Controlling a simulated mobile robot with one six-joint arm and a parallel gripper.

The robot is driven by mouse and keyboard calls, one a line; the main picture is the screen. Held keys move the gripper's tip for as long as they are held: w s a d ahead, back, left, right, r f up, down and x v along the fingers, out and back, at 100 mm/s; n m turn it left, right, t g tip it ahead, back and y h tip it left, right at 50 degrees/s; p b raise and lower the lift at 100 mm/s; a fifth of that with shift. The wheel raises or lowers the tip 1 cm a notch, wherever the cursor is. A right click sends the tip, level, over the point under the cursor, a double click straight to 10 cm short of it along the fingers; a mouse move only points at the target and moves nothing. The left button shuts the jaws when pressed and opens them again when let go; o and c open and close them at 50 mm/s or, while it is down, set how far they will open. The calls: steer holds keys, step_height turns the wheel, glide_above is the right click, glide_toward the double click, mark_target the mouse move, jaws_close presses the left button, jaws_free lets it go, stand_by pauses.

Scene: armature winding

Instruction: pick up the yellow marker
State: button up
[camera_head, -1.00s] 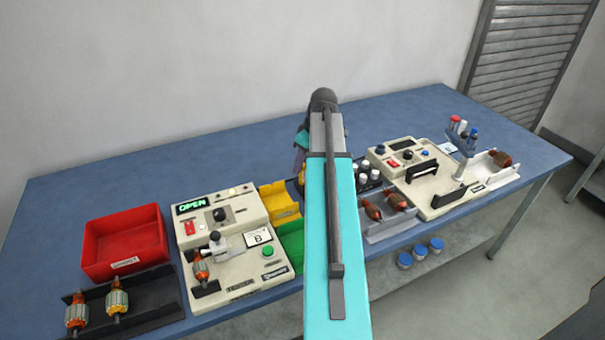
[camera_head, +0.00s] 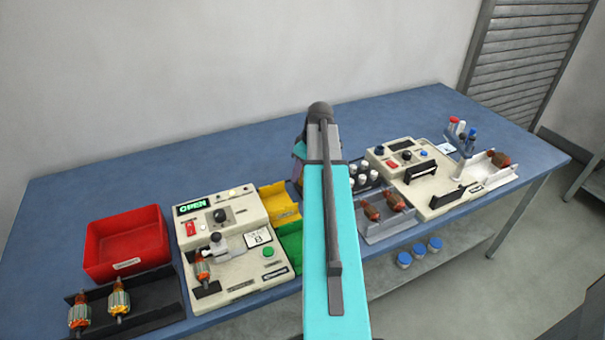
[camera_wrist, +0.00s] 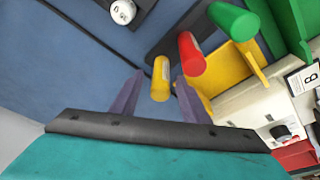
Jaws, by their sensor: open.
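The yellow marker (camera_wrist: 161,80) shows in the wrist view, between the two purple fingers of my gripper (camera_wrist: 158,89). The fingers are apart, one on each side of it, and I cannot tell whether either touches it. A red marker (camera_wrist: 191,54) and a green marker (camera_wrist: 234,21) stand in a row beyond it, by a dark holder (camera_wrist: 176,29). In the head view my arm hides the markers, and only a little of my gripper (camera_head: 299,156) shows left of the arm.
A yellow bin (camera_head: 281,204) and a green bin (camera_head: 290,242) stand close by, next to the tester with the OPEN display (camera_head: 190,208). White-capped bottles (camera_head: 364,174) stand right of my arm. The back of the blue table (camera_head: 235,150) is clear.

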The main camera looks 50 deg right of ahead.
steer(key=shift+x, duration=0.95)
jaws_close()
